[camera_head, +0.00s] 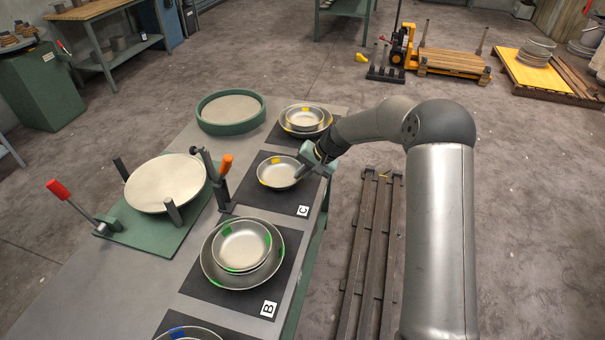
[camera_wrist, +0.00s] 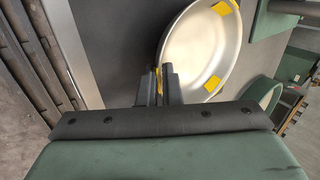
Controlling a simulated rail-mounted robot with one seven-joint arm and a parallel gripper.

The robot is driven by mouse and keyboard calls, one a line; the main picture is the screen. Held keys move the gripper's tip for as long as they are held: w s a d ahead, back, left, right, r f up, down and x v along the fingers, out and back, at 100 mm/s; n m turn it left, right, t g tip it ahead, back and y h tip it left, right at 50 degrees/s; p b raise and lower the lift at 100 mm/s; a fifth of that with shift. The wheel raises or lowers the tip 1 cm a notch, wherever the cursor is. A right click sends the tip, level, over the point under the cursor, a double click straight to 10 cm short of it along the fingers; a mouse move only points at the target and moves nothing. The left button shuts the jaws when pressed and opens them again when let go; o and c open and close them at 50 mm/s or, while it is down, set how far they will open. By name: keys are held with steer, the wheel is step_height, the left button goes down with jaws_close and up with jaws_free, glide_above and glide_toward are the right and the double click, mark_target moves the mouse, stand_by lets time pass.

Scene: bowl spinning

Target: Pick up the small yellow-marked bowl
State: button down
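The small yellow-marked bowl (camera_head: 278,174) is a shallow metal bowl over the black mat marked C, with yellow patches on its inner wall. In the wrist view the bowl (camera_wrist: 200,50) fills the upper middle, and its near rim runs between the fingers. My gripper (camera_head: 298,174) reaches in from the right at the bowl's right rim. In the wrist view my gripper (camera_wrist: 159,78) has its two fingers close together, shut on the rim at a yellow patch. Whether the bowl touches the mat is hard to tell.
Behind it, another yellow-marked bowl stack (camera_head: 305,119) sits on a mat. In front is a green-marked stack (camera_head: 241,250) on mat B, then a blue-marked bowl (camera_head: 190,333). To the left stand a clamp (camera_head: 223,180), a round plate fixture (camera_head: 163,182) and a green-rimmed disc (camera_head: 230,110).

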steer(key=shift+r, duration=0.15)
steer(key=shift+r+p, duration=0.5)
steer(key=shift+r, duration=0.85)
steer(key=shift+r+p, duration=1.35)
steer(key=shift+r, duration=1.65)
